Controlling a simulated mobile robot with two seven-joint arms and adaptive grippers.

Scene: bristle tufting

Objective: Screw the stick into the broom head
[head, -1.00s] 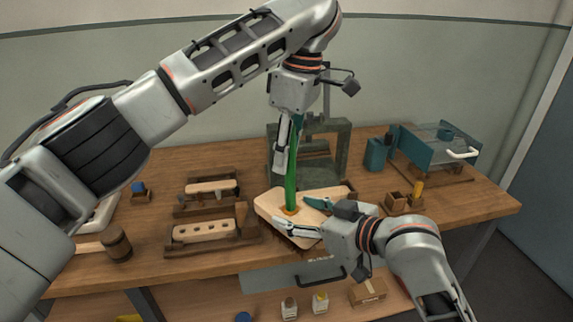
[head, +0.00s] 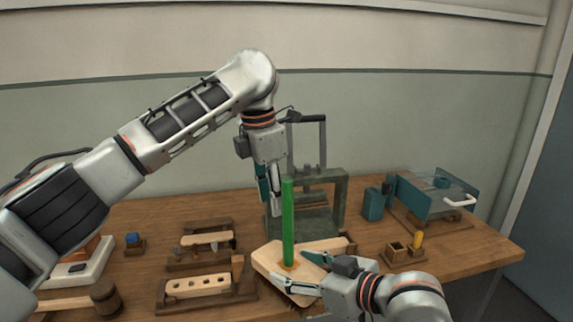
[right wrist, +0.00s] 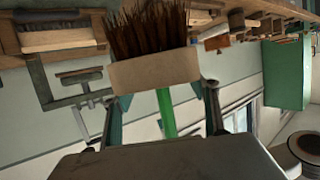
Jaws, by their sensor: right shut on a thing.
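The green stick (head: 288,225) stands nearly upright in the top of the wooden broom head (head: 268,260); how deep it sits I cannot tell. My left gripper (head: 269,205) looks open and points down, just left of the stick's upper part and apart from it. My right gripper (head: 305,272) is shut on the broom head from the front right. In the right wrist view, the broom head's block (right wrist: 155,72) is between the fingers, with dark bristles (right wrist: 148,30) on one side and the green stick (right wrist: 166,112) on the other.
A green-grey press frame (head: 338,195) stands close behind the stick. Wooden holders (head: 205,290) and a mallet (head: 104,294) are at the left. A teal clear-sided box (head: 428,198) and small wooden boxes (head: 398,252) are at the right. The front right tabletop (head: 465,250) is clear.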

